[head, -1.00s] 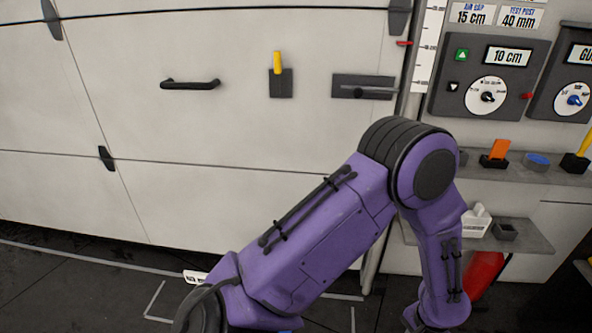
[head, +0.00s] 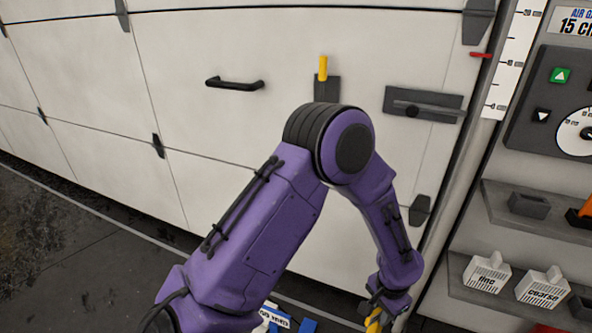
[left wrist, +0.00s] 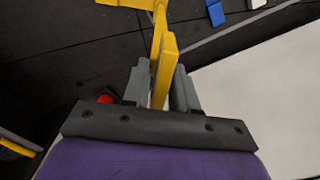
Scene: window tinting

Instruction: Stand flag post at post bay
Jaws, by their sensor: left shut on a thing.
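My left gripper (head: 376,312) is low in the head view, in front of the white panelled door. It is shut on a yellow post (left wrist: 162,65), which I take to be the flag post. In the left wrist view the post stands out between the fingers, with a yellow crosspiece at its far end. In the head view only a bit of yellow (head: 373,325) shows at the bottom edge. The post bay cannot be made out for sure. My right gripper is not in view.
The door (head: 230,140) has a black handle (head: 234,84) and a holder with a yellow piece (head: 323,68). Shelves on the right carry white blocks (head: 487,273). Blue and white pieces (head: 274,318) lie low, partly behind my arm. Dark floor (head: 70,250) at left is clear.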

